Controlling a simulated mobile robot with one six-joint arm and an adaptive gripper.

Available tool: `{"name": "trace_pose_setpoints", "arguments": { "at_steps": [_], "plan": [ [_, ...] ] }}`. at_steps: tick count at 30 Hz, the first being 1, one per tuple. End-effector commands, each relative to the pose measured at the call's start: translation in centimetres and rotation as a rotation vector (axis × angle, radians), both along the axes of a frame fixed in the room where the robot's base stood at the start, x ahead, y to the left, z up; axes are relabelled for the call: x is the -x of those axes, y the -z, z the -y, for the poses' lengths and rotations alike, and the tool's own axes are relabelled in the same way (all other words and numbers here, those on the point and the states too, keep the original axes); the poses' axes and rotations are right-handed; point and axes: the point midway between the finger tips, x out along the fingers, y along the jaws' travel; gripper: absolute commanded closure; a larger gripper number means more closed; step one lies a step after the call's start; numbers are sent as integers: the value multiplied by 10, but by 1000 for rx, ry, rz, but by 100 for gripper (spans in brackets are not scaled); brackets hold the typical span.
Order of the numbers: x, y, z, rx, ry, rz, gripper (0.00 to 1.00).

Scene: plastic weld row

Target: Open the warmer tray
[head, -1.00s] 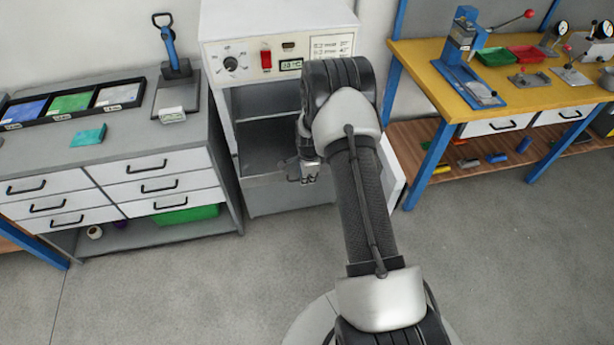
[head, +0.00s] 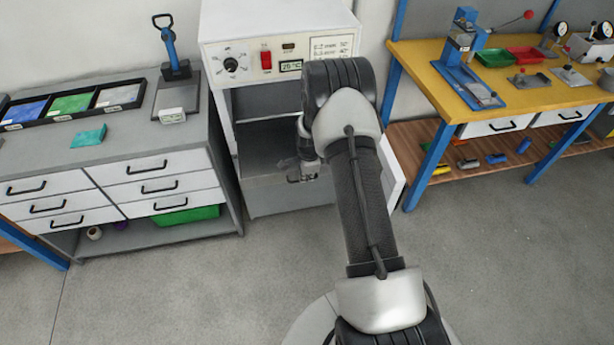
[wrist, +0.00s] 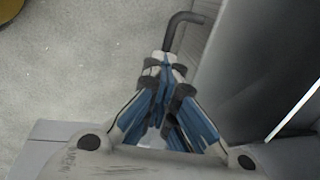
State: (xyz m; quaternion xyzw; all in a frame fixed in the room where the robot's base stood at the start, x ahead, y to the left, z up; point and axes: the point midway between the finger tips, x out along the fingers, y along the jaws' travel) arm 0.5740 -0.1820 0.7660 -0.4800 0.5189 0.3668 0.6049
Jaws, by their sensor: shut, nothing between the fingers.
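The warmer (head: 280,30) is a white cabinet with a dial, a red switch and a small display. Its front is open onto a dark interior with a shelf. A grey tray-like surface (head: 258,178) lies low in the opening; I cannot tell how far out it sits. My gripper (head: 301,174) is just in front of this surface, partly hidden by my arm. In the wrist view the blue-sided fingers (wrist: 166,62) are shut and empty. A dark bent handle (wrist: 187,18) shows right beyond the fingertips; I cannot tell whether they touch it.
A grey drawer cabinet (head: 140,150) stands close on the left. A yellow-topped workbench (head: 530,95) with tools stands at the right. The floor in front is clear.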

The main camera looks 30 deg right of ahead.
Motion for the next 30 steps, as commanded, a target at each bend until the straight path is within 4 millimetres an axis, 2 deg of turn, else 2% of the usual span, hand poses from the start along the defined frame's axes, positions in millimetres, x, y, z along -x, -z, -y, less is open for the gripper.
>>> {"name": "trace_pose_setpoints", "arguments": {
  "at_steps": [9,20,30],
  "plan": [
    [4,4,-1,-4,1,-10,84],
    [4,4,-1,-4,1,-9,84],
    [6,-21,-2,-1,0,-4,84]
  ]
}}
